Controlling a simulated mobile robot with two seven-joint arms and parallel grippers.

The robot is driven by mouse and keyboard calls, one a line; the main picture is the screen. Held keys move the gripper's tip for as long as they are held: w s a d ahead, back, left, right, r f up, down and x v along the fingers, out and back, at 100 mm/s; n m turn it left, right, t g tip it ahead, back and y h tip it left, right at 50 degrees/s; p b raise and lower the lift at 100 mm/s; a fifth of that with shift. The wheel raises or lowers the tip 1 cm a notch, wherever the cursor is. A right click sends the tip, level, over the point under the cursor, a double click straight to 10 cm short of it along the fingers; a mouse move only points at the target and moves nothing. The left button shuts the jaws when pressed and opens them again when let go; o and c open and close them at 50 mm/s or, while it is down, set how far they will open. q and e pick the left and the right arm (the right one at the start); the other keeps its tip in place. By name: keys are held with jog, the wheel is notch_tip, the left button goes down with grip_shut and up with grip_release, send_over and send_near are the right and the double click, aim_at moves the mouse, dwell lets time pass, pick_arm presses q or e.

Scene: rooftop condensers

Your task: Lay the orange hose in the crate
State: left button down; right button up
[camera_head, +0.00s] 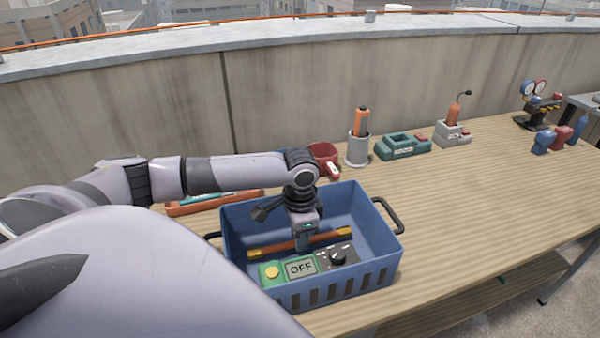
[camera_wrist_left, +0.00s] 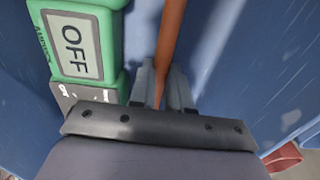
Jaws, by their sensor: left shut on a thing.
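The blue crate (camera_head: 360,215) stands on the wooden bench. The orange hose (camera_head: 272,249), with yellow ends, lies low inside the crate, along its far side. My left gripper (camera_head: 304,244) reaches down into the crate and is shut on the hose near its middle. In the left wrist view the hose (camera_wrist_left: 171,40) runs between the two fingers (camera_wrist_left: 162,88). I cannot tell whether the hose touches the crate floor. A green meter with an "OFF" display (camera_head: 300,268) lies in the crate beside the hose. My right gripper is not in view.
Behind the crate are a red mug (camera_head: 324,156), a grey holder with an orange tool (camera_head: 358,150), a green case (camera_head: 403,146) and a grey charger (camera_head: 452,134). Gauges (camera_head: 537,100) stand far right. The bench (camera_head: 480,200) right of the crate is clear.

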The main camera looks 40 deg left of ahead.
pick_arm(q)
jog(key=shift+f, duration=0.55)
jog(key=shift+f, duration=0.1)
jog(key=c, duration=1.1)
grip_release()
notch_tip(320, 180, up, 12)
jog(key=shift+r+p, duration=0.15)
jog(key=shift+p, duration=0.35)
